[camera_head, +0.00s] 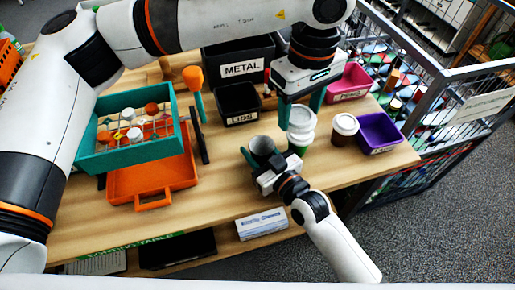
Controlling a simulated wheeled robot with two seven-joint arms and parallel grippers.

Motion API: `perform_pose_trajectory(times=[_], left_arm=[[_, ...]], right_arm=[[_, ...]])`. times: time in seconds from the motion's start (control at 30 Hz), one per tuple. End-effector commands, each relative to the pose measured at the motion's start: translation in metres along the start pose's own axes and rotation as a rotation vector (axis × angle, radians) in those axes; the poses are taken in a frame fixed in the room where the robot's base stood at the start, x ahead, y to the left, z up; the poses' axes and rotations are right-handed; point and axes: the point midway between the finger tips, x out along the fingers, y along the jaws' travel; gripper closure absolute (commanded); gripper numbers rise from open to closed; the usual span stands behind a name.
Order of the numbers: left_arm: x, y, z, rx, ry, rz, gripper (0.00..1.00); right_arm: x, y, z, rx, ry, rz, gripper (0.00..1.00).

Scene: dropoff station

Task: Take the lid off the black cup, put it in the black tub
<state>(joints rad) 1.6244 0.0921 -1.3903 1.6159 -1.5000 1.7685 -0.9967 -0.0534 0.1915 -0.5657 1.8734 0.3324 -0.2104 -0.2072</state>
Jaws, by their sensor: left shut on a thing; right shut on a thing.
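The black cup (261,146) is upright on the table with its top open and its dark inside showing. My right gripper (268,168) is shut on its near side. My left gripper (301,102) points down, to the right of and behind the black cup. It is shut on a white lid (301,116), with its green fingers on either side. The lid appears just above or in front of a green cup with a white top (300,138); the gap between them is unclear. The black tub labelled LIDS (241,119) stands left of my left gripper.
A larger black METAL bin (243,70) stands behind the tub. A brown cup with a white lid (344,126), a purple bin (380,148) and a pink bin (348,96) are at right. A teal crate (133,158) overlaps an orange tray (152,204) at left. Bare table lies front left.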

Motion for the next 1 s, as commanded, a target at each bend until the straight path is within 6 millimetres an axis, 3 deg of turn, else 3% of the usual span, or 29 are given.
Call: perform_pose_trajectory(times=[0.07, 0.1, 0.2, 0.57, 0.67, 1.0], left_arm=[[0.002, 0.000, 0.000, 0.000, 0.000, 0.000, 0.70], [0.001, 0.000, 0.000, 0.000, 0.000, 0.000, 0.70], [0.001, 0.000, 0.000, 0.000, 0.000, 0.000, 0.70], [-0.001, 0.000, 0.000, 0.000, 0.000, 0.000, 0.70], [0.001, 0.000, 0.000, 0.000, 0.000, 0.000, 0.70], [0.008, 0.000, 0.000, 0.000, 0.000, 0.000, 0.70]], right_arm=[[0.000, 0.000, -0.004, -0.001, 0.001, 0.000, 0.98], [0.000, 0.000, -0.003, 0.000, 0.001, 0.000, 0.49], [0.000, 0.000, -0.002, 0.000, 0.001, 0.000, 0.34], [-0.002, 0.000, 0.001, 0.000, 0.001, 0.000, 0.34], [-0.015, 0.000, -0.001, -0.001, 0.003, 0.000, 0.34], [-0.087, 0.000, -0.002, -0.001, 0.005, 0.001, 0.34]])
